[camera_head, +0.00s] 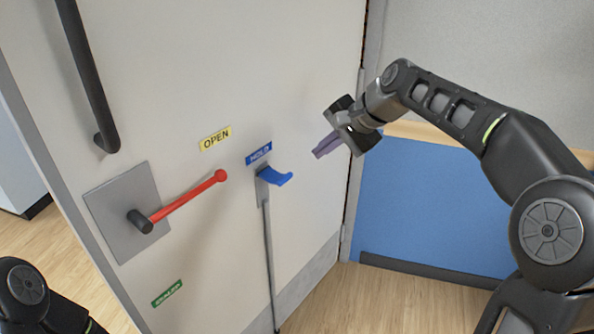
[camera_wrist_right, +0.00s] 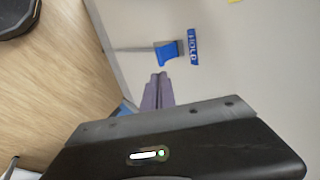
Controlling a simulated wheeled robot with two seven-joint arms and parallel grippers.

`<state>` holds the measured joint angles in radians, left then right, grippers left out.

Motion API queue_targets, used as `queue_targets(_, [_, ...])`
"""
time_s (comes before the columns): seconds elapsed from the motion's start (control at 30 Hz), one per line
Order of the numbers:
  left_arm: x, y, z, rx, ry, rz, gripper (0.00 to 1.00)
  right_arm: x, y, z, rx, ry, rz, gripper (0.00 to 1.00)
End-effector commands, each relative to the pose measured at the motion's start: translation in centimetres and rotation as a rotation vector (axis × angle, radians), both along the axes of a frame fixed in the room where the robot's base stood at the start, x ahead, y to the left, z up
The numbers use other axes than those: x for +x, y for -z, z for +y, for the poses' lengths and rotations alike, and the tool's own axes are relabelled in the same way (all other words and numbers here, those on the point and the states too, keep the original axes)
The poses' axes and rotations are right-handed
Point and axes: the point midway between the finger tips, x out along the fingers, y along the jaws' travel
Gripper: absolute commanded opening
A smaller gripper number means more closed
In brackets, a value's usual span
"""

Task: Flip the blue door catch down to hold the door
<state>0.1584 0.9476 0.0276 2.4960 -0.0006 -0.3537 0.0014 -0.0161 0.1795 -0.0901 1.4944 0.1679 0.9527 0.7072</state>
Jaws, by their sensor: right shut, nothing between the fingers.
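The blue door catch (camera_head: 274,177) sits on the white door (camera_head: 290,80), just below a blue HOLD label (camera_head: 258,153). Its tab sticks out from the door toward the right. A thin grey rod (camera_head: 268,260) runs down from it to near the floor. In the right wrist view the catch (camera_wrist_right: 166,50) lies beyond the fingertips, beside the HOLD label (camera_wrist_right: 192,47). My right gripper (camera_head: 317,153) is shut and empty, to the right of the catch and apart from it; its purple fingers also show in the right wrist view (camera_wrist_right: 158,77). My left gripper is out of view.
A red lever (camera_head: 190,195) on a grey plate (camera_head: 110,205) points up-right toward the catch, near a yellow OPEN label (camera_head: 215,139). A black handle (camera_head: 88,75) is at upper left. A blue wall panel (camera_head: 430,205) stands right of the door. Wood floor lies below.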

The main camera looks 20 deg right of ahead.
Motion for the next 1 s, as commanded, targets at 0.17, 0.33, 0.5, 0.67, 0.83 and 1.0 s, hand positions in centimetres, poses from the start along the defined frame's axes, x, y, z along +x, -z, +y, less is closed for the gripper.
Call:
queue_targets(0.17, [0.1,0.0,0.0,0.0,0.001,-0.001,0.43,0.0,0.1,0.0,-0.002,0.0,0.0,0.0])
queue_targets(0.33, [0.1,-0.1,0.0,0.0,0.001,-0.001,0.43,0.2,0.4,0.1,-0.003,-0.001,0.0,0.0])
queue_targets(0.5, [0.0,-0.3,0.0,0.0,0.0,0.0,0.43,1.0,1.6,0.7,-0.002,-0.002,0.001,0.0])
queue_targets(0.67, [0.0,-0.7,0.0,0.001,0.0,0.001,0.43,2.3,3.6,1.7,-0.003,-0.004,0.004,0.0])
queue_targets(0.83, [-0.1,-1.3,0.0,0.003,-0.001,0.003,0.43,4.0,6.3,3.0,-0.002,-0.003,0.003,0.0])
queue_targets(1.0, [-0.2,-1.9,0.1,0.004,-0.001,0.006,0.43,5.7,8.8,4.2,-0.003,-0.002,0.003,0.0])
